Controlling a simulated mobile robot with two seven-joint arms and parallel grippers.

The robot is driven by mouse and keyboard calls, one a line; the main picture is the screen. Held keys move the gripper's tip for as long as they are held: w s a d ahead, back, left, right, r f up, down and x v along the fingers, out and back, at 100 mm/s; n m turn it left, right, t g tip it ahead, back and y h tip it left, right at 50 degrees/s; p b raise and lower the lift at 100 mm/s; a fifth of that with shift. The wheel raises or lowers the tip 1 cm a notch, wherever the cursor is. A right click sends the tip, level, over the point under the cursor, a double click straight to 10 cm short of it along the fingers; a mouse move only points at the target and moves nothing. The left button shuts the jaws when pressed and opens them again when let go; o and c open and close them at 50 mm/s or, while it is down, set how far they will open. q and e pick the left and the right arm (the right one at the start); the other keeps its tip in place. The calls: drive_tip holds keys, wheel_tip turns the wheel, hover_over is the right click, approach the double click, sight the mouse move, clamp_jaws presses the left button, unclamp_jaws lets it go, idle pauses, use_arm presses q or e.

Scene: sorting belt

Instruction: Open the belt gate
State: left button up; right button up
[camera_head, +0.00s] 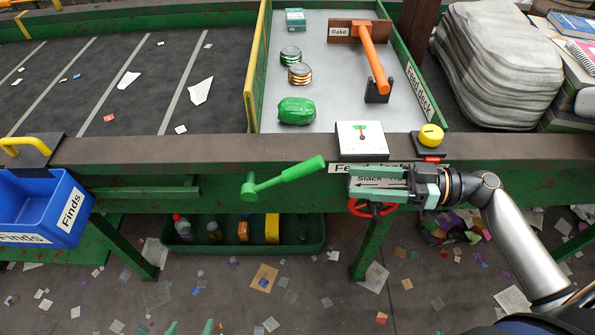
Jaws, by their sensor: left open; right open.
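A gate panel with a yellow top edge (256,70) stands between the dark belt (130,80) and the grey feed deck (330,90). A green lever (290,174) sticks out from the front beam, its handle slanting up to the right. Only the fingertips of my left gripper (190,328) show at the bottom edge, apart and empty.
A dial box (361,139) and a yellow knob (431,135) sit on the beam. A blue Finds bin (35,207) hangs at left. The deck holds cans, a green bundle (297,111) and an orange rake handle (374,60). A green tray (245,240) with bottles is below.

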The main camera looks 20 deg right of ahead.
sight(298, 171)
drive_tip(key=shift+n+y, duration=0.3)
drive_tip(key=shift+y, duration=0.1)
drive_tip(key=p+x, duration=0.1)
drive_tip(key=x, duration=0.2)
drive_tip(key=r+p+x, duration=0.1)
drive_tip(key=x, duration=0.3)
drive_tip(key=r+p+x, duration=0.1)
drive_tip(key=x, duration=0.3)
drive_tip(key=shift+s+p, duration=0.1)
drive_tip(key=shift+p, duration=0.25)
drive_tip(key=shift+w+a+f, duration=0.2)
drive_tip(key=shift+w+a, duration=0.05)
drive_tip(key=shift+a, duration=0.4)
drive_tip(key=shift+c, duration=0.2)
clamp_jaws()
